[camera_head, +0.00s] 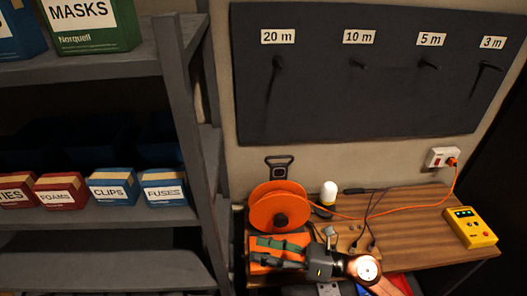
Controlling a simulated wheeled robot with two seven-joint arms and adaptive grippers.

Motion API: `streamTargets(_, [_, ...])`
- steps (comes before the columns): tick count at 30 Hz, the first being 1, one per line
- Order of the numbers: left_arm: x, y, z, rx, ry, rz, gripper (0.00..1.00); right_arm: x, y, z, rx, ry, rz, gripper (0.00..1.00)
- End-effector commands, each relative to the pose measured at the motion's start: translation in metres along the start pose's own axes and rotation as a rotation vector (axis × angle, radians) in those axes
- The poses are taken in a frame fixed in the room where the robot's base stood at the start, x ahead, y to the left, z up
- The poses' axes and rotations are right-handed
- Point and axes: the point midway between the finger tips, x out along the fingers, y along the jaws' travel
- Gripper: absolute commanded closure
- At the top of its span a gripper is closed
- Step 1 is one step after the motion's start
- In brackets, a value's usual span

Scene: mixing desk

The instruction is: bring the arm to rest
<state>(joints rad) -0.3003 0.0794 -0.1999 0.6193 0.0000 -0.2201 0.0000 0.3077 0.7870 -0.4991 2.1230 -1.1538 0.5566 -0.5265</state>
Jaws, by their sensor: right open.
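My right gripper (260,250) reaches in from the bottom of the head view, its two dark fingers pointing left. The fingers are apart with nothing seen between them. They show in front of the orange base (256,268) under an orange cable reel (266,208); whether they touch it I cannot tell. My left gripper is out of view.
The wooden desk (412,222) holds a yellow device (470,227), a white-topped bottle (329,190) and dark leads. An orange cable runs to a wall socket (442,157). A grey shelf (190,130) with labelled boxes stands left. A dark board (360,95) with labelled hooks hangs above.

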Motion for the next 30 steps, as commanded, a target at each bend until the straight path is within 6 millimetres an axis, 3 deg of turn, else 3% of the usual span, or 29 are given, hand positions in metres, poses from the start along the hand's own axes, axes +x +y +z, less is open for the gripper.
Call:
streamTargets(3, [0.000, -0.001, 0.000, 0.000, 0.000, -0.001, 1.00, -0.026, -0.015, 0.061, 0.283, -0.346, -0.043, 0.52])
streamTargets(6, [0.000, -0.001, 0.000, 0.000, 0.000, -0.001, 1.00, -0.070, -0.051, 0.095, 0.534, -0.626, -0.103, 0.52])
streamTargets(8, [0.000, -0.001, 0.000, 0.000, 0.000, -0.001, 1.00, -0.104, -0.077, 0.103, 0.690, -0.787, -0.146, 0.52])
streamTargets(11, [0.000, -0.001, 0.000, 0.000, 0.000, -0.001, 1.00, -0.162, -0.122, 0.094, 0.930, -1.027, -0.227, 0.52])
streamTargets(14, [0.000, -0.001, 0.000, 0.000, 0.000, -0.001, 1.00, -0.216, -0.160, 0.063, 1.153, -1.237, -0.313, 0.52])
streamTargets(17, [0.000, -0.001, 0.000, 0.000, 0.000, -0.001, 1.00, -0.265, -0.188, 0.015, 1.360, -1.426, -0.407, 0.52])
streamTargets(21, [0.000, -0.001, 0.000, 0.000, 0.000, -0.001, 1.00, -0.319, -0.206, -0.070, 1.632, -1.661, -0.550, 0.52])
streamTargets(27, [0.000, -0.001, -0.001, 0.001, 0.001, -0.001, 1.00, -0.367, -0.190, -0.197, 1.973, -1.934, -0.776, 0.52])
streamTargets(30, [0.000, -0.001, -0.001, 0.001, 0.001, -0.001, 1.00, -0.377, -0.174, -0.243, 2.092, -2.021, -0.873, 0.52])
